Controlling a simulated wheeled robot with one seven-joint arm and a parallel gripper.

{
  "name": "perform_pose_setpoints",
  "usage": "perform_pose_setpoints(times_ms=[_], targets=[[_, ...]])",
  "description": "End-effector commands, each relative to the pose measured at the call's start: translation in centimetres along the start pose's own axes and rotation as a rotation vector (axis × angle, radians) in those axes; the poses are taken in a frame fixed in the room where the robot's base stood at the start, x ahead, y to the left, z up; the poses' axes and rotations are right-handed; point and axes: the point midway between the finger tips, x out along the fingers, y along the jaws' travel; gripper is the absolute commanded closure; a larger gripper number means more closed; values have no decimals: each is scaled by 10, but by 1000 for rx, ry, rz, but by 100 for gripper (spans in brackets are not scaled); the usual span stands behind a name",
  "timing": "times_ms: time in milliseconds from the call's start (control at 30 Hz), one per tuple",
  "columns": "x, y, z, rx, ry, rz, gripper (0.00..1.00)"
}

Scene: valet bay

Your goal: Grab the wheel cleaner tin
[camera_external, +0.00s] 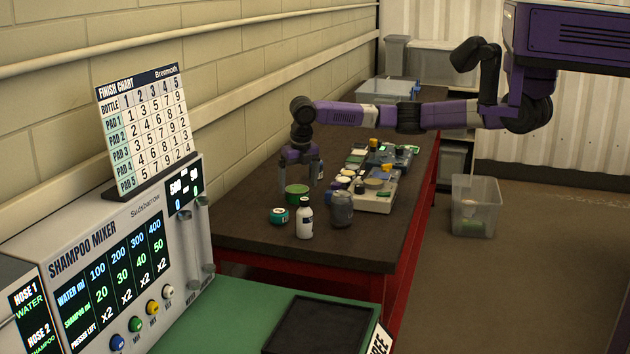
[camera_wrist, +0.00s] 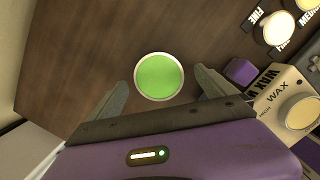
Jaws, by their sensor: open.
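A round tin with a bright green lid (camera_external: 297,190) stands upright on the dark workbench. In the wrist view the green-lidded tin (camera_wrist: 160,76) shows from above, between my fingertips. No label on it can be read, so I cannot tell by its text whether it is the wheel cleaner. My gripper (camera_external: 300,180) points down over this tin, open and empty. In the wrist view my gripper (camera_wrist: 162,84) has a finger on either side of the tin, with a gap on both sides. A smaller teal tin (camera_external: 279,216) stands nearer the camera, its label too small to read.
A white bottle (camera_external: 305,222) and a dark grey container (camera_external: 341,209) stand close by, towards the bench's front. A wax box (camera_wrist: 282,98) and a purple block (camera_wrist: 240,71) lie right of the tin. The wood (camera_wrist: 75,55) left of it is clear.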

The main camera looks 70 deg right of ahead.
Motion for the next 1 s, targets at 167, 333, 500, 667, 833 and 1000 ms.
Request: perform_pose_setpoints(times_ms=[167, 333, 500, 667, 833, 1000], targets=[[25, 0, 0, 1, 2, -2, 5], [32, 1, 0, 0, 1, 0, 5], [33, 1, 0, 0, 0, 1, 5], [32, 1, 0, 0, 0, 1, 36], [32, 1, 0, 0, 0, 1, 70], [32, 1, 0, 0, 0, 1, 83]])
